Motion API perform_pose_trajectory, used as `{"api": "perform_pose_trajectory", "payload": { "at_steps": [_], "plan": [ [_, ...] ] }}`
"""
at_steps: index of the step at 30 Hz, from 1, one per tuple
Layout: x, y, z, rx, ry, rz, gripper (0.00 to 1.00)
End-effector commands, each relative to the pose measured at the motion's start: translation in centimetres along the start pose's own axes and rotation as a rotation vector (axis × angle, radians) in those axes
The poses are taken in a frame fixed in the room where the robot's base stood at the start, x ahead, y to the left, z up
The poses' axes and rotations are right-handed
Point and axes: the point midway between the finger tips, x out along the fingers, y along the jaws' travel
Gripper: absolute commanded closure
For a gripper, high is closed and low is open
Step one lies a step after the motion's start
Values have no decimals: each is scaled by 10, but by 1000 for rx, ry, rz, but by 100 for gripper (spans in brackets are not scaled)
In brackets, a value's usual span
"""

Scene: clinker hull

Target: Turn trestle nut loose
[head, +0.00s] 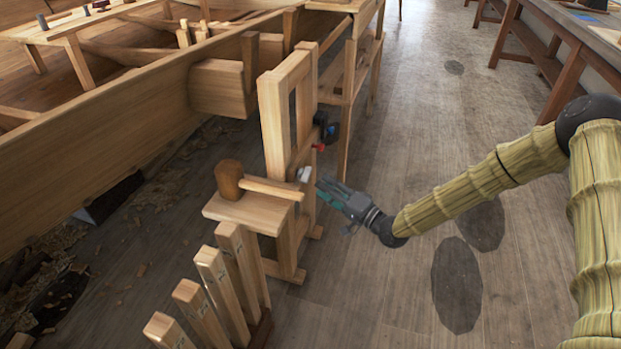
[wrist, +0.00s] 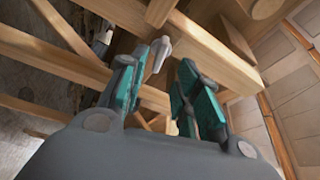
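The trestle (head: 270,113) is a pale wooden upright frame beside the hull. A small light grey nut (head: 303,174) sits on its right side; it also shows in the wrist view (wrist: 160,50), against a wooden beam, with a lobe or wing pointing up. My gripper (head: 326,186) is just right of the nut in the head view and points at it. In the wrist view my gripper (wrist: 158,72) is open, its two teal fingers apart with nothing held. The nut lies ahead of the fingertips, nearer the left finger; whether that finger touches it I cannot tell.
A black and blue fitting (head: 326,127) and a small red part (head: 319,147) are on the trestle above the nut. The floor (head: 400,130) to the right is open.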

Motion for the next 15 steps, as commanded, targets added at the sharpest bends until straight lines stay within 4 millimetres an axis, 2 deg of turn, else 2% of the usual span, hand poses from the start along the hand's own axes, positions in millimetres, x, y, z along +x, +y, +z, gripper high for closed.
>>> {"api": "perform_pose_trajectory", "payload": {
  "at_steps": [6, 15],
  "plan": [
    [36, 1, 1, -1, -2, 0, 68],
    [63, 1, 1, -1, -1, 2, 68]
  ]
}}
